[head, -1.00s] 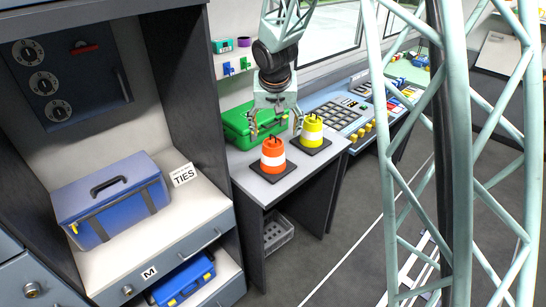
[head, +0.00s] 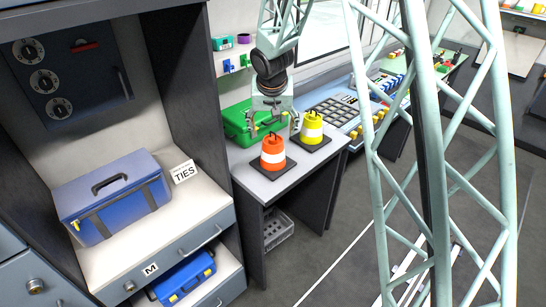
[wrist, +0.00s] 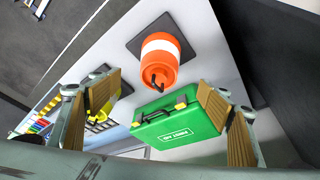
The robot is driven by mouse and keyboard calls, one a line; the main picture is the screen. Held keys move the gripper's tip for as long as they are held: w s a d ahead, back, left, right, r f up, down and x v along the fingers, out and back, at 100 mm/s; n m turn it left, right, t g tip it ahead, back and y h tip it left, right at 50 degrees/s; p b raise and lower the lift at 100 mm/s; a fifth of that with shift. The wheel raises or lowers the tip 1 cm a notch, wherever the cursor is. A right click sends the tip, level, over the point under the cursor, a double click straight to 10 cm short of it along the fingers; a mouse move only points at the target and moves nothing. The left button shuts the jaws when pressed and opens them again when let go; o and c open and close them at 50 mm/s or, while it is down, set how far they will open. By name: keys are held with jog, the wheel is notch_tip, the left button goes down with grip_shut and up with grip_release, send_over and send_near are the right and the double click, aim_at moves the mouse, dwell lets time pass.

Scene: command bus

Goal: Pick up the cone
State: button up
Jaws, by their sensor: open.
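Two cones stand upright on dark square bases on a small white-topped table. The orange cone (head: 272,153) with a white band is nearer, and the yellow cone (head: 312,127) is behind it to the right. The orange cone also shows in the wrist view (wrist: 160,58), with a dark loop handle on top. The yellow cone is partly hidden by a finger in the wrist view. My gripper (head: 272,126) is open and empty, just above and behind the orange cone, apart from it as far as I can tell.
A green case (head: 238,122) lies on the table behind my gripper. A blue button console (head: 340,106) stands to the right. A blue toolbox (head: 112,196) sits on the left shelf by a TIES label (head: 183,171). A dark cabinet wall stands left of the table.

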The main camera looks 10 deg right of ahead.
aim_at(273, 141)
jog(key=shift+b+x, duration=0.35)
jog(key=shift+x, duration=3.45)
jog(key=shift+x, duration=2.55)
jog(key=shift+w+d, duration=0.1)
jog(key=shift+w, duration=0.05)
jog(key=shift+c, duration=0.2)
jog(key=c, duration=1.6)
jog(key=shift+r, duration=0.1)
jog(key=shift+c, duration=0.6)
jog(key=shift+r, duration=0.15)
